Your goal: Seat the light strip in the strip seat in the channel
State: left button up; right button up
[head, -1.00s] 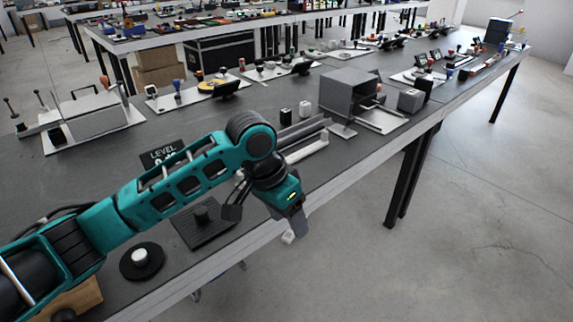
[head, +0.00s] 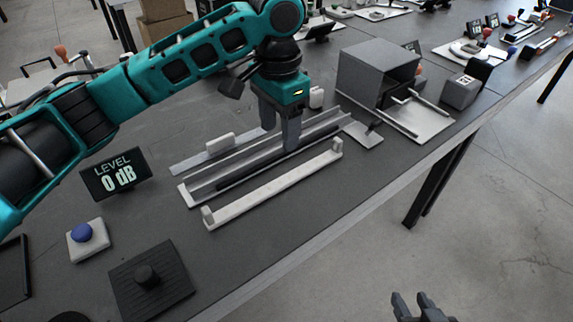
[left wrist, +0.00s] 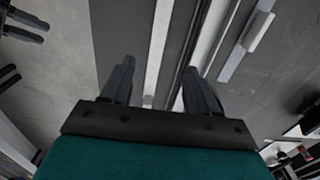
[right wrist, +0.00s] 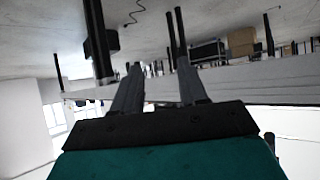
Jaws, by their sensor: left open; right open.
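The grey channel (head: 190,199) lies on the table in the head view, with a long dark inlay (head: 235,180) running along it. A pale long bar with upturned ends (head: 270,188) lies parallel in front. I cannot tell for sure which of these is the light strip. My left gripper (head: 280,140) is open and points down over the channel, hiding part of it. In the left wrist view, the pale bar (left wrist: 160,50) shows between its open fingers (left wrist: 158,75), holding nothing. My right gripper (head: 418,300) is open and empty, beyond the table's front edge.
A grey strip with a white block (head: 220,142) lies behind the channel. A grey open box (head: 375,75) stands to its right. A level display reading 0 dB (head: 115,174), a blue button (head: 82,233) and a dark knob plate (head: 150,278) are at the left.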

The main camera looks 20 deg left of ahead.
pick_arm(q)
jog(key=b, duration=0.2)
send_over(280, 183)
notch_tip(280, 183, down, 6)
jog(key=shift+f, duration=1.25)
notch_tip(280, 183, down, 4)
jog(key=shift+f+b, duration=0.1)
jog(key=shift+b, duration=0.55)
jog(key=c, duration=0.6)
grip_shut()
pick_arm(e)
jog(key=shift+s+a+f, duration=0.1)
jog(key=shift+a+f, duration=0.2)
jog(key=shift+f, duration=0.25)
jog(key=shift+a+f, duration=0.3)
jog(key=shift+f, duration=0.2)
